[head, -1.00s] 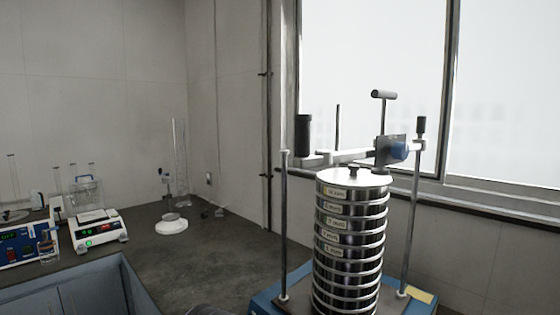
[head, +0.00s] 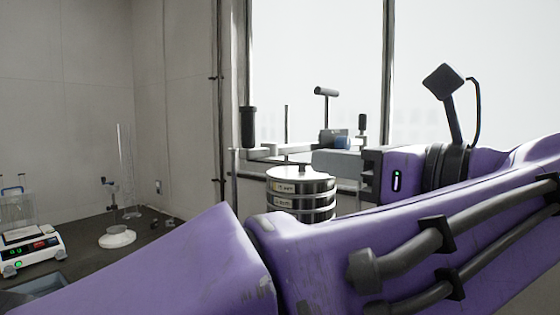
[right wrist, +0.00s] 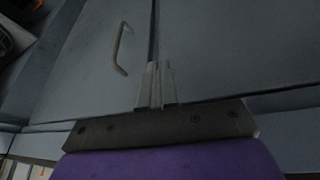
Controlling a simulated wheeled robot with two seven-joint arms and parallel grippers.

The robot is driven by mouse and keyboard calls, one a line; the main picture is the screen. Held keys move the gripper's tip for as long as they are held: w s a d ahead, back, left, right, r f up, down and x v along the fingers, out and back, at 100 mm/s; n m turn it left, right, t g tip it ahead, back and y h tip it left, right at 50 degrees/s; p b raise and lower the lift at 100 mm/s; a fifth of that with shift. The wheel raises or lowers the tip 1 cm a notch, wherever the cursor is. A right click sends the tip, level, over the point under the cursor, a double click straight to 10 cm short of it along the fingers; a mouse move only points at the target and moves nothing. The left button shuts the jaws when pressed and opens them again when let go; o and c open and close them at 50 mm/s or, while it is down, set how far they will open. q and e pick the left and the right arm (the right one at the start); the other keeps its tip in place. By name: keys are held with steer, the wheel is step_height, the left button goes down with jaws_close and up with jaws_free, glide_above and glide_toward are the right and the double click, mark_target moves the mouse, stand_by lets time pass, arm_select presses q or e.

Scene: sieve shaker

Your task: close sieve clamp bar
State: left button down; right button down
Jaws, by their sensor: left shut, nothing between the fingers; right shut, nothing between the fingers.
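The sieve stack (head: 300,187) is metal with a pale lid and a small knob; my left arm hides its lower part. The clamp bar (head: 290,150) runs roughly level above and behind the lid. A black upright grip (head: 248,127) stands at its left end, and a blue-grey block (head: 333,139) and a T-handle (head: 326,92) are toward its right. My left gripper (head: 318,162) is shut and empty, its grey fingers pointing left just below the block; I cannot tell if they touch the bar. My right gripper (right wrist: 156,86) is shut and empty in the right wrist view.
A white balance (head: 32,250) and a stand with a round white base (head: 117,238) are on the bench at left. A window (head: 310,70) is behind the shaker. The right wrist view shows grey cabinet doors (right wrist: 210,50) with a handle (right wrist: 121,48).

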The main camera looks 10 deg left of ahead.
arm_select(q)
steer(key=b, duration=0.2)
glide_toward(248, 152)
steer(key=x, duration=0.7)
steer(key=shift+d, duration=0.1)
